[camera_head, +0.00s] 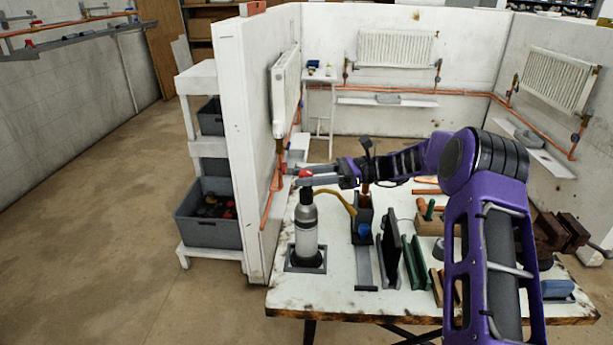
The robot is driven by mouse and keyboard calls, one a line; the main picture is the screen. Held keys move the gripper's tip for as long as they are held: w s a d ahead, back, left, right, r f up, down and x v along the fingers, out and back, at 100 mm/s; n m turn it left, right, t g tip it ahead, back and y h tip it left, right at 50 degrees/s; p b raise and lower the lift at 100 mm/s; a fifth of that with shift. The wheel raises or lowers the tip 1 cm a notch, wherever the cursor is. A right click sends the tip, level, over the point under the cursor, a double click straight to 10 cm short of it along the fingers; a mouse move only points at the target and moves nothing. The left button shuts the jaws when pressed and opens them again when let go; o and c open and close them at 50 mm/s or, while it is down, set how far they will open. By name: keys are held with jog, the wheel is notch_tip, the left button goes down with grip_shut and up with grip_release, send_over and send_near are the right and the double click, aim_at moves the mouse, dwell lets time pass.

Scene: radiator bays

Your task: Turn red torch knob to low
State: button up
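A torch with a grey-white canister (306,232) stands upright on a dark square base at the left end of the workbench. Its red knob (305,173) is at the top, just above the black neck. An orange-brown hose or tube leads off to the right from near the top. My gripper (308,177) reaches in from the right, level with the knob. Its fingertips are at the knob and partly hide it. I cannot tell whether they are closed on it. The knob's setting marks are too small to read.
The workbench (340,306) carries a blue item in a dark holder (363,228), dark and green upright plates (412,262), and a vise (560,232). A white partition wall (240,150) stands close behind the torch on the left. Radiators (396,48) hang beyond. Floor at left is clear.

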jog(key=o, duration=0.5)
jog(key=shift+c, duration=0.2)
jog(key=shift+d, duration=0.1)
jog(key=v, duration=1.7)
jog(key=shift+w+r, duration=0.1)
